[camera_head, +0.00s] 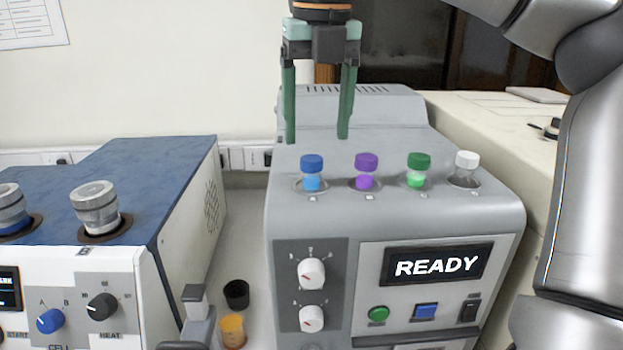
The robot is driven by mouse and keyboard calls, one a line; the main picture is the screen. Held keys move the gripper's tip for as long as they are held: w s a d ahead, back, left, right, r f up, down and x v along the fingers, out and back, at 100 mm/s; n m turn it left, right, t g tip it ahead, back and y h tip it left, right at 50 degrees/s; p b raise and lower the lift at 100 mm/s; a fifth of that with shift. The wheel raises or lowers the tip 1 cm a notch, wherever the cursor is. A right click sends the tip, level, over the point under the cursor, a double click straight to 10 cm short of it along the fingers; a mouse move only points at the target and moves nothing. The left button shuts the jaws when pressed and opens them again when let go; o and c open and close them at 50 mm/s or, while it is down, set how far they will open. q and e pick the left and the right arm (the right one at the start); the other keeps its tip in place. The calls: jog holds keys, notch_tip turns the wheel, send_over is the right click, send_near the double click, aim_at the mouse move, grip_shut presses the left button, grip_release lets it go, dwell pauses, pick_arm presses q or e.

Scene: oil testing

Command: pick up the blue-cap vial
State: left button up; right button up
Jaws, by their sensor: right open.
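The blue-cap vial (312,172) stands upright in the leftmost hole on top of the grey machine (480,212). It has a blue cap and blue contents. My right gripper (316,138) points down with its green fingers spread apart and nothing between them. In the picture its fingertips are just above the blue cap, one on each side, and the cap is fully visible below them. How far the fingers are behind or in front of the vial is hard to tell. My left gripper is not in view.
Purple-cap (366,171), green-cap (418,170) and white-cap (465,169) vials stand in a row to the right. A blue-topped machine (150,170) with metal-capped holders is at left. Black (236,294) and orange (232,331) cups stand between the machines.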

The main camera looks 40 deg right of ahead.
aim_at(312, 158)
jog(key=f, duration=0.4)
jog(key=shift+w+a+f, duration=0.2)
jog(key=shift+a+f, duration=0.1)
jog(key=shift+a, duration=0.05)
jog(key=shift+f, duration=0.5)
grip_shut()
